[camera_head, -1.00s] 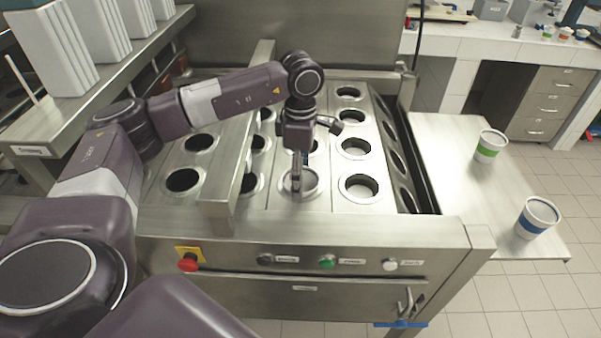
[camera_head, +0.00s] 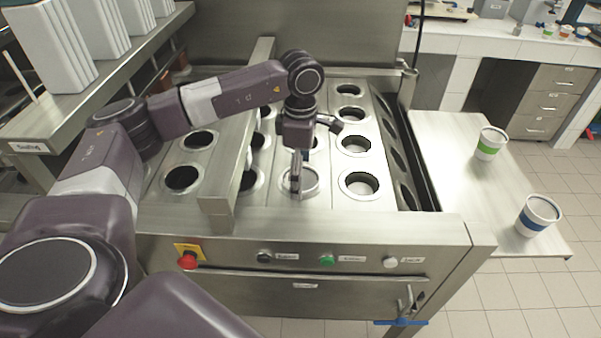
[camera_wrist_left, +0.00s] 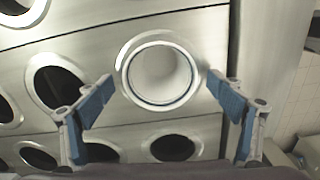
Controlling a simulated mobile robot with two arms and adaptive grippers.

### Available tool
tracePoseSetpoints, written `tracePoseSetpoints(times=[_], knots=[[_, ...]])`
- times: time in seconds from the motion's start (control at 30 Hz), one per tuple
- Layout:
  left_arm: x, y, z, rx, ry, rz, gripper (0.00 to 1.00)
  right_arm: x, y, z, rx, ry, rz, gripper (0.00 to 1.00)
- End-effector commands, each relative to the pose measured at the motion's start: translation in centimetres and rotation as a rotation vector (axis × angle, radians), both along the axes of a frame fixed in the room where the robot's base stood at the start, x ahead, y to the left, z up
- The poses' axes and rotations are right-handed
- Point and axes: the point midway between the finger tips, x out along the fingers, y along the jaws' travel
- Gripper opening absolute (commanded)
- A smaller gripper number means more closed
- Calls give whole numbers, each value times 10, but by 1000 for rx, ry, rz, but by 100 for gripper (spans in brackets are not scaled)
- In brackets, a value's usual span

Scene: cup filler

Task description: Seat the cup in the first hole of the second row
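A white cup (camera_wrist_left: 162,74) sits in a hole of the steel filler plate, its rim close to the hole's metal ring; I look down into its empty inside in the left wrist view. In the head view this hole (camera_head: 312,184) is in the front row, partly hidden by my left gripper (camera_head: 297,187). My left gripper is open in the left wrist view (camera_wrist_left: 160,82), with its blue-padded fingers apart on either side of the cup and no visible grip on it. My right gripper is out of view.
A raised steel bar (camera_head: 232,165) crosses the plate left of my gripper. Other holes, such as the front right one (camera_head: 359,185), look empty. A green-banded cup (camera_head: 490,144) and a blue-banded cup (camera_head: 537,216) stand on the right side table (camera_head: 465,175).

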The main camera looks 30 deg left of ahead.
Motion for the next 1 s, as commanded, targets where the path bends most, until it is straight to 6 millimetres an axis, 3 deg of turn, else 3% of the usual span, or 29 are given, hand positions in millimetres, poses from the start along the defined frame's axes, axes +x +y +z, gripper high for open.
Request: tracePoseSetpoints(times=[0.37, 0.8, 1.0], knots=[[1, 0, 9, 0, -2, 0, 87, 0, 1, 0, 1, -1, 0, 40], [1, 0, 96, -1, -4, -1, 87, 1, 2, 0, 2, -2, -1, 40], [1, 0, 117, -1, 0, 0, 87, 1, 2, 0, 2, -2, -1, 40]])
